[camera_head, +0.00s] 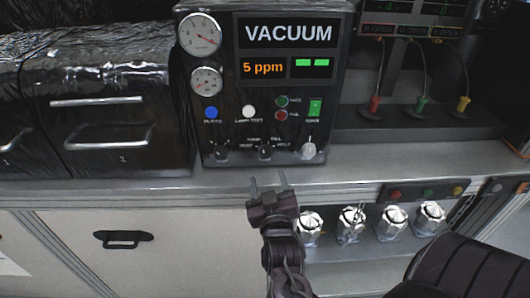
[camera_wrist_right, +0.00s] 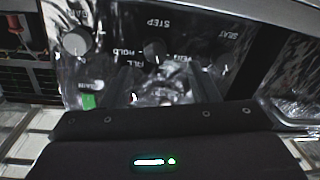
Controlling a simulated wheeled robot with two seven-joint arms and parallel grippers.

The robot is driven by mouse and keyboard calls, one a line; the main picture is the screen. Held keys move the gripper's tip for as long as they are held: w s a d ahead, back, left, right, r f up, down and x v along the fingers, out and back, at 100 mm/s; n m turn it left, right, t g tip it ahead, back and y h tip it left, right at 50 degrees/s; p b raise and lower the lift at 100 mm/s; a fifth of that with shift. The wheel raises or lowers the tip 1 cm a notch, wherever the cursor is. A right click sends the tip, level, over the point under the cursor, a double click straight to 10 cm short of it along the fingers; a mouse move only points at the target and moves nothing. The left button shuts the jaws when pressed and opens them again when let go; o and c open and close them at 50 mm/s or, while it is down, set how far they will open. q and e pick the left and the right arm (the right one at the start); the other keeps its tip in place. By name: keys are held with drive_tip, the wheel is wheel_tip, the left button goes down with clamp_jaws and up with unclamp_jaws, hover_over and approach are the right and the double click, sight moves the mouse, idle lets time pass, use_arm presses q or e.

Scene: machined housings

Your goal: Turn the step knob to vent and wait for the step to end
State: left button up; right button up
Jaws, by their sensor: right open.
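The step knob (camera_head: 264,151) is a small black knob, low in the middle of the black control panel (camera_head: 225,95). Small position labels, vent and hold among them, surround it; I cannot tell which its pointer faces. It also shows in the right wrist view (camera_wrist_right: 153,51), with its lettering upside down. The panel display (camera_head: 288,33) reads VACUUM, with 5 ppm (camera_head: 262,67) and two green bars below. My right gripper (camera_head: 268,182) is open and empty, in front of and below the step knob, apart from it. My left gripper is not in view.
A dark knob (camera_head: 221,151) sits left of the step knob and a pale knob (camera_head: 308,150) right of it. Drawers (camera_head: 120,130) stand left. Several silver fittings (camera_head: 351,222) sit below the grey ledge (camera_head: 400,165).

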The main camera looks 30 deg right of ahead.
sight(266, 155)
drive_tip(key=x, duration=0.2)
drive_tip(key=p+x, duration=0.1)
drive_tip(key=x, duration=0.1)
drive_tip(key=r+p+x, duration=0.1)
drive_tip(key=x, duration=0.2)
drive_tip(key=shift+s+d, duration=0.1)
drive_tip(key=shift+d, duration=0.1)
drive_tip(key=shift+w+d, duration=0.3)
drive_tip(key=shift+w, duration=0.05)
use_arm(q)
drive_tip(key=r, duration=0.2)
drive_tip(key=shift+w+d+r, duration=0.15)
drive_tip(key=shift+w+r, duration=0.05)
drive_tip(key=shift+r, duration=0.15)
use_arm(e)
drive_tip(key=shift+f, duration=0.1)
drive_tip(key=shift+c, duration=0.2)
drive_tip(key=c, duration=0.9)
use_arm(q)
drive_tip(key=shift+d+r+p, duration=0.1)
drive_tip(key=shift+p, duration=0.2)
use_arm(e)
drive_tip(key=shift+c, duration=0.2)
